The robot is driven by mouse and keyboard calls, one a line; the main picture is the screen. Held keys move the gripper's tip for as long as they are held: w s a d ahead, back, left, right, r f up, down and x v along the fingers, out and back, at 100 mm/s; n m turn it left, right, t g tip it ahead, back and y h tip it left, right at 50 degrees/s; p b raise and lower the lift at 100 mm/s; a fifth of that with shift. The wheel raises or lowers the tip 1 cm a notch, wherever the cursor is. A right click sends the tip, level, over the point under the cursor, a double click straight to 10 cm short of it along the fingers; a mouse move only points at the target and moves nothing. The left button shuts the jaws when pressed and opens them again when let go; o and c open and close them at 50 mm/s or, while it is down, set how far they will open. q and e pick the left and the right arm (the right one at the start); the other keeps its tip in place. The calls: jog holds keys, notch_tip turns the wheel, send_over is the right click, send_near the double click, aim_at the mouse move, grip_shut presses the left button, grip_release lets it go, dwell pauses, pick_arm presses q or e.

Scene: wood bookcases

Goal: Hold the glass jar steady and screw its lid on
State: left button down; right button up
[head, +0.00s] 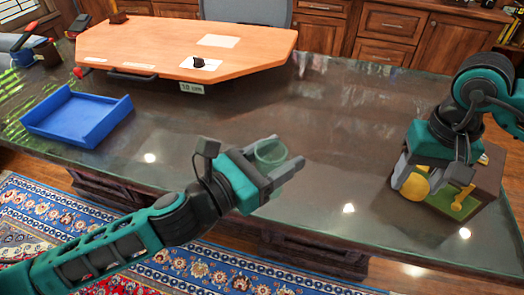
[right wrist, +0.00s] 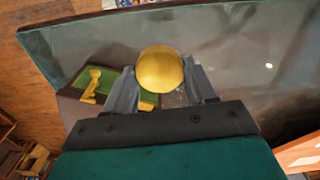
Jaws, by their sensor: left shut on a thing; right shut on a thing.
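The small clear greenish glass jar (head: 270,153) is in the head view, held between the fingers of my left gripper (head: 287,151) above the dark counter. Its open top shows, with no lid on it. My right gripper (head: 416,176) is at the right, shut on the round yellow lid (head: 414,187). In the right wrist view the lid (right wrist: 160,70) sits between both fingertips of that gripper (right wrist: 161,74). The lid is well apart from the jar, far to its right.
A brown box (head: 484,190) with a green top and a yellow piece (head: 463,198) stands below my right gripper. A blue tray (head: 78,118) is at the left. A wooden board (head: 150,45) lies at the back. The counter between my grippers is clear.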

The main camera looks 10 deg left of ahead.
dwell(0.4)
jog(key=w+a+r+n, duration=0.1)
jog(key=a+r, duration=0.2)
jog(key=a, duration=0.4)
jog(key=w+a+r, duration=0.1)
jog(key=a+r, duration=0.3)
jog(key=a, duration=0.2)
notch_tip(320, 180, up, 7)
jog(key=n, duration=0.2)
send_over(270, 171)
jog(key=w, duration=0.3)
jog(key=shift+s+a, duration=0.15)
jog(key=shift+s, duration=0.1)
jog(key=shift+f, duration=2)
jog(key=shift+f, duration=0.9)
jog(key=shift+f, duration=0.55)
